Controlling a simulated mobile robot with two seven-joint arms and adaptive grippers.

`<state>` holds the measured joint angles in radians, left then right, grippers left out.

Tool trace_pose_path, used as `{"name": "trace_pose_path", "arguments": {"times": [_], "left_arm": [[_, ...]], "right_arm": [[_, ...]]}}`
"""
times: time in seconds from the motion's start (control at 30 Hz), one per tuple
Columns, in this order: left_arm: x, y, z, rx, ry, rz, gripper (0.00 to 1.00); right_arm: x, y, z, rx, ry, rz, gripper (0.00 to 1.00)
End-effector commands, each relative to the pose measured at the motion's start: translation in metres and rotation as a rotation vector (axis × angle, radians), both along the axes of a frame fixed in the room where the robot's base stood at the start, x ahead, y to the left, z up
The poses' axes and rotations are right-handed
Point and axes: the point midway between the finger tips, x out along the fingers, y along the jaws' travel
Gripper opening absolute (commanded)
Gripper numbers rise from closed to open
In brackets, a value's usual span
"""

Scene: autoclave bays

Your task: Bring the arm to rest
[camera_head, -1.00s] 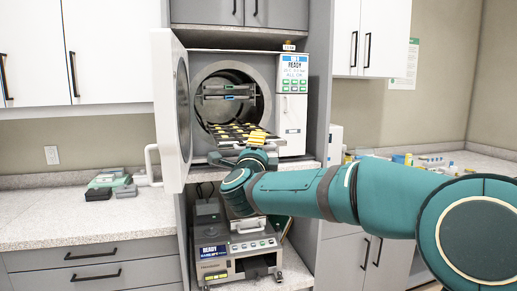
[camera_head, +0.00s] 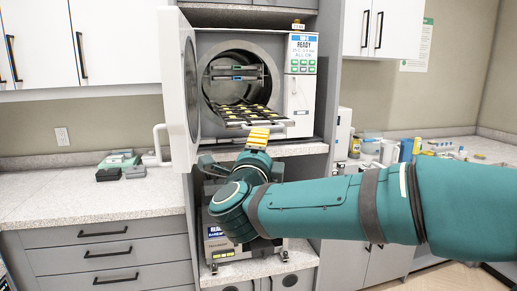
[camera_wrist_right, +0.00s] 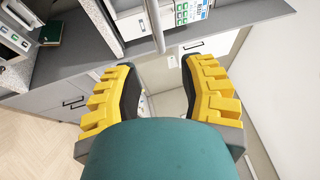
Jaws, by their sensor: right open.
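My right arm, in teal, reaches in from the right in the head view. Its gripper (camera_head: 258,137) shows its yellow ribbed fingers in front of the open autoclave (camera_head: 297,107), near the tray's front edge. In the right wrist view the right gripper (camera_wrist_right: 158,75) is open, its two yellow and black fingers wide apart with nothing between them. The autoclave's round chamber holds a tray (camera_head: 262,124) with black and yellow pieces. My left gripper is not in view.
The autoclave's white door (camera_head: 178,85) stands open on the left. A smaller device (camera_head: 217,244) sits on the shelf below, partly hidden by my arm. Left counter (camera_head: 90,205) is mostly clear, with green and grey boxes (camera_head: 122,161) at the back. Bottles and containers crowd the right counter.

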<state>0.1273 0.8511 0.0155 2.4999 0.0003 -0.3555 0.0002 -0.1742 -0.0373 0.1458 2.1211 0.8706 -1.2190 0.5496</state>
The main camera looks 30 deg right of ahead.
Motion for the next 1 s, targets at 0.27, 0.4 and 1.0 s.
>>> {"name": "trace_pose_path", "arguments": {"times": [0.27, 0.4, 1.0], "left_arm": [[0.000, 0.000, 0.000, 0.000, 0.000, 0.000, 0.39], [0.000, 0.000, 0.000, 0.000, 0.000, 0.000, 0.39], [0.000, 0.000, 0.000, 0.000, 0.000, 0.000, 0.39]], "right_arm": [[0.003, 0.002, -0.005, -0.010, 0.015, 0.008, 0.41], [0.025, 0.015, -0.043, -0.088, 0.125, 0.071, 0.41], [0.015, 0.124, -0.424, -0.616, 1.031, 0.856, 0.41]]}}
